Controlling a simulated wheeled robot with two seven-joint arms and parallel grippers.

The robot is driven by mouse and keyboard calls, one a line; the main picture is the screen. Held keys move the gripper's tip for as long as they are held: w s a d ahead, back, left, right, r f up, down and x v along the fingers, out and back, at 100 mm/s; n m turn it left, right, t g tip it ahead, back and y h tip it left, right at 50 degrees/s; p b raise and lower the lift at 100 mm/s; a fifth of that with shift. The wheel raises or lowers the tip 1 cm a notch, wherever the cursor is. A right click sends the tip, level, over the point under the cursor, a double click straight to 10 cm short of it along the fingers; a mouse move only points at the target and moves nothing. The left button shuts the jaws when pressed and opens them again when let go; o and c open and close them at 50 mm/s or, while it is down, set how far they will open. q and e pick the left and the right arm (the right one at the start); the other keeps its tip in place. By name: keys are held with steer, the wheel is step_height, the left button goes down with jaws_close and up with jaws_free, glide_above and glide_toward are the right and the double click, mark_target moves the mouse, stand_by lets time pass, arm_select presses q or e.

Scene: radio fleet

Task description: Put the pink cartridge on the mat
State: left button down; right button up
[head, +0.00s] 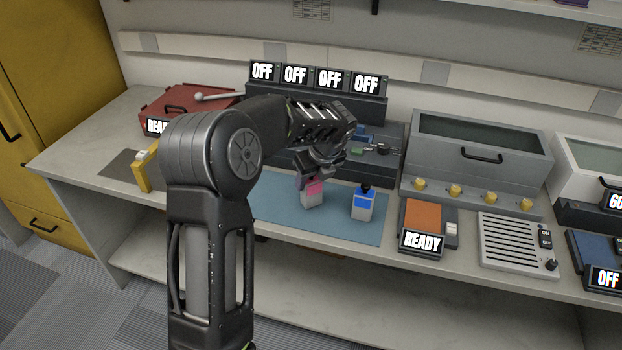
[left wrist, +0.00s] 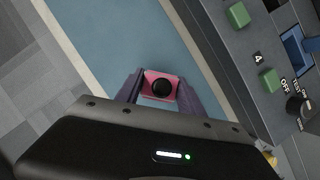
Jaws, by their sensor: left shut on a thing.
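The pink cartridge (head: 313,195) has a grey lower body and a pink upper part. My left gripper (head: 312,180) is shut on its top from above, over the blue mat (head: 276,205). In the left wrist view the pink top with a black round knob (left wrist: 161,87) sits between the two fingers. The cartridge looks upright; I cannot tell whether its base touches the mat (left wrist: 110,40). A second cartridge, grey with a blue label and a dark knob (head: 363,204), stands on the mat to the right. My right gripper is not in view.
Behind the mat stands a grey device with several OFF signs (head: 315,78). A red box (head: 185,105) is at the left. An orange-topped unit marked READY (head: 422,220) and a slotted panel (head: 516,245) are to the right. The mat's front strip is bare.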

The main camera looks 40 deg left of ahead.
arm_select(q)
steer(key=c, duration=0.7)
jaws_free()
steer(key=shift+f, duration=0.1)
steer(key=v, duration=1.2)
